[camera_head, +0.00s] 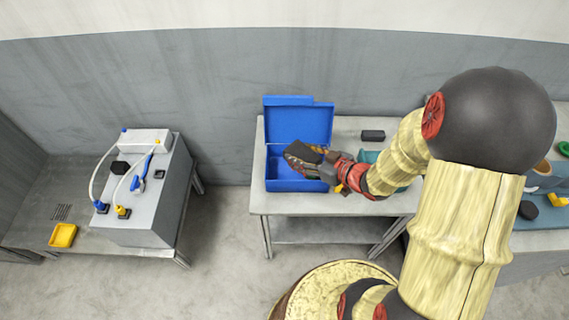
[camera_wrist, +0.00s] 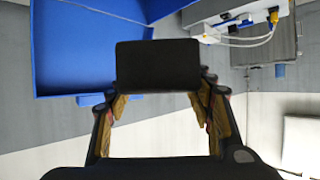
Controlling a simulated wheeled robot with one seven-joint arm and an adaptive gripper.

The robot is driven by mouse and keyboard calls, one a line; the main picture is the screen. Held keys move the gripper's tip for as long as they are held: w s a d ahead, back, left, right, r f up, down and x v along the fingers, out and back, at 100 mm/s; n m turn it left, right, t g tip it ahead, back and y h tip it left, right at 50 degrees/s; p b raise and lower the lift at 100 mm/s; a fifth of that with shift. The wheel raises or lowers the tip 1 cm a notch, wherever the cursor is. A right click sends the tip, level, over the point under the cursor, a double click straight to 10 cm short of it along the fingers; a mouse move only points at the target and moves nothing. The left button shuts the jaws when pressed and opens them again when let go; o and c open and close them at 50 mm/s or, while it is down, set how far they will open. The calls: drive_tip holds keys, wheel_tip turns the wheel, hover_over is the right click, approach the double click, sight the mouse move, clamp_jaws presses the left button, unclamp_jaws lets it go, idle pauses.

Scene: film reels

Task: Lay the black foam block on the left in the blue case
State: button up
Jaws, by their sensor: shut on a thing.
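The blue case (camera_head: 298,120) stands open on the middle table with its lid raised at the back. My gripper (camera_head: 302,160) is over the case's open tray, reaching in from the right. It is shut on a black foam block (camera_wrist: 158,65), which fills the space between the fingertips in the wrist view. The blue case also shows in the wrist view, behind and left of the block (camera_wrist: 75,45). My gripper partly covers the block and tray in the head view, so I cannot tell whether the block touches the case floor. A second black block (camera_head: 373,135) lies on the table right of the case.
The middle table (camera_head: 290,208) has a clear front strip. A grey machine (camera_head: 150,205) with tubes and a yellow tray (camera_head: 63,235) stand on the left table, across a gap. More objects, including a green ring (camera_head: 564,149), sit at the far right.

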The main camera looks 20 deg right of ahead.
drive_tip(key=x, duration=0.2)
drive_tip(key=b+x, duration=0.1)
drive_tip(key=x, duration=0.1)
drive_tip(key=b+x, duration=0.1)
drive_tip(key=x, duration=0.2)
drive_tip(key=shift+w+d, duration=0.1)
drive_tip(key=shift+d, duration=0.3)
drive_tip(key=w+a+f+b, duration=0.1)
drive_tip(key=w+f+b, duration=0.3)
drive_tip(key=f, duration=0.4)
drive_tip(key=shift+w+f, duration=0.2)
drive_tip(key=shift+f, duration=0.35)
drive_tip(key=o, duration=0.9)
drive_tip(key=shift+r, duration=0.15)
